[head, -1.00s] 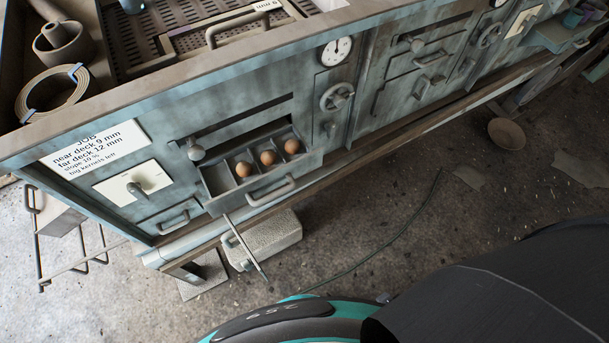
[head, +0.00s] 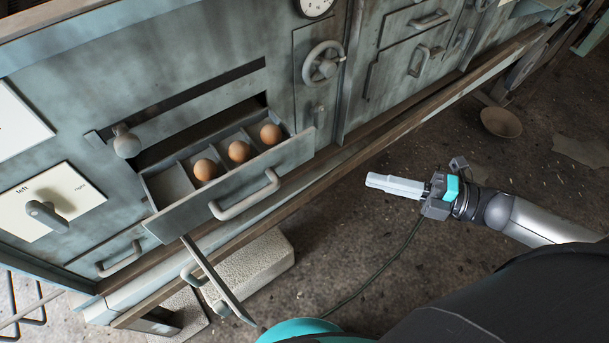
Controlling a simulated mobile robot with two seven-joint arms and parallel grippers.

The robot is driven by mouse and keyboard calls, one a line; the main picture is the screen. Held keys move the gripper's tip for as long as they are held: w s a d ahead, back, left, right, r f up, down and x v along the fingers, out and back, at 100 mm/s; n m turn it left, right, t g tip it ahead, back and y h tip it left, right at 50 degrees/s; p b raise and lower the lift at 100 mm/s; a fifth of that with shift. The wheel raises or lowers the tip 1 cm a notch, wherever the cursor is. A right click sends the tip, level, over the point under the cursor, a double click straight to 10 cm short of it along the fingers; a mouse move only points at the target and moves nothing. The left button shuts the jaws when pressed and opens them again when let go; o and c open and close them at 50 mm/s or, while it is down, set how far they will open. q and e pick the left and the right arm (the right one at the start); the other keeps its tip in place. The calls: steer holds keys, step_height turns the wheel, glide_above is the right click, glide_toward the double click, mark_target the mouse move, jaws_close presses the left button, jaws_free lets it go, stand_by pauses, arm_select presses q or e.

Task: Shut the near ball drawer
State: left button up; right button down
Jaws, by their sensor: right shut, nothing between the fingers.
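The near ball drawer (head: 246,181) stands pulled out from the blue-grey machine front in the head view. It has a pale bar handle (head: 246,196) on its front. Inside are compartments with three brown balls (head: 239,151); the leftmost compartment looks empty. My right gripper (head: 369,181) is shut and empty, to the right of the drawer and apart from it, pointing left toward it. My left gripper is not in view.
A round knob (head: 127,143) sits on the panel left of the drawer. A handwheel (head: 323,64) is to its upper right. A wooden ledge (head: 340,165) runs below the front. A pale block (head: 250,262) and a lever (head: 218,281) are beneath.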

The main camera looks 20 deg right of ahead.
arm_select(q)
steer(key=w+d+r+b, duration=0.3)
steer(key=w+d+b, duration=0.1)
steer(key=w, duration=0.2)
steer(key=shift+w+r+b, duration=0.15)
steer(key=shift+b, duration=0.15)
arm_select(e)
steer(key=shift+w+a+r+n+g+y, duration=0.2)
steer(key=shift+w+a+n+g+y, duration=0.25)
steer(key=shift+w+a, duration=1.15)
steer(key=shift+w+a+r+n+g+y, duration=0.25)
steer(key=shift+w+a+n, duration=0.35)
steer(key=shift+a, duration=1.85)
steer(key=shift+w+a+r+n+g+y, duration=0.25)
steer(key=shift+w+a+n, duration=0.2)
steer(key=shift+w+a, duration=1.2)
steer(key=shift+s+a, duration=0.4)
steer(key=shift+s, duration=0.05)
